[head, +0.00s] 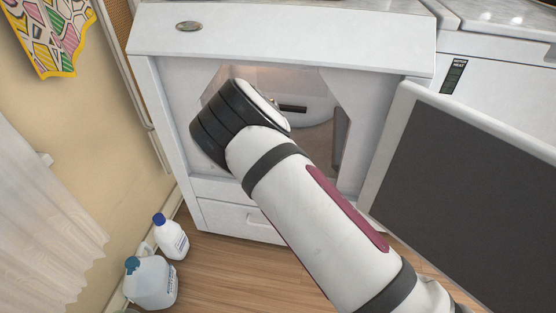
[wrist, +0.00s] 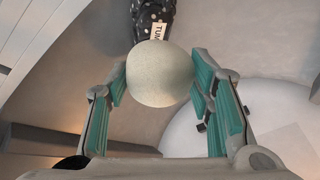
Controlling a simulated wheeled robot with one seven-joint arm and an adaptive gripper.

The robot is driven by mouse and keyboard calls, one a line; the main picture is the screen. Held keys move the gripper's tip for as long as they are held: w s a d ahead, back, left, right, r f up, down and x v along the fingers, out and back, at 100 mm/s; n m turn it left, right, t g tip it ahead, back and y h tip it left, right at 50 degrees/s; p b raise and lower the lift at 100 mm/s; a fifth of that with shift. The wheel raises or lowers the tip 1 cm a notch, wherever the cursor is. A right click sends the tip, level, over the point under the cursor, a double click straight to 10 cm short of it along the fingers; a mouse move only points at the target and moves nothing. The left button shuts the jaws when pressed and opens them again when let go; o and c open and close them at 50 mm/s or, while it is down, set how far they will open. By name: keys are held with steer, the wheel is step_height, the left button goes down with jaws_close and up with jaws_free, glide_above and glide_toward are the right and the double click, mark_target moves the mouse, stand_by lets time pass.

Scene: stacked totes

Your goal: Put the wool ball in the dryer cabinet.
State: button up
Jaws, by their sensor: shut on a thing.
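The wool ball (wrist: 162,75) is pale off-white and round. In the wrist view it sits between the two teal-padded fingers of my gripper (wrist: 159,84), which is shut on it near the fingertips. The dryer cabinet (head: 285,38) is white, with its front opening uncovered and lit inside. Its dark-faced door (head: 460,190) stands swung open to the right. My arm reaches into the opening in the head view. My gripper and the ball are hidden there behind my arm. The wrist view shows curved inner walls around the ball.
A black, white-dotted item with a tag (wrist: 152,20) lies just beyond the ball inside. A white bottle (head: 171,240) and a larger jug (head: 151,284) stand on the wooden floor at left. A drawer (head: 225,217) is under the opening.

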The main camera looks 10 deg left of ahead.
steer(key=shift+f+b, duration=0.5)
steer(key=shift+f, duration=1.15)
steer(key=shift+f, duration=0.45)
steer(key=shift+f+b, duration=0.2)
steer(key=shift+b, duration=0.2)
steer(key=o, duration=1)
steer(key=shift+o, duration=0.2)
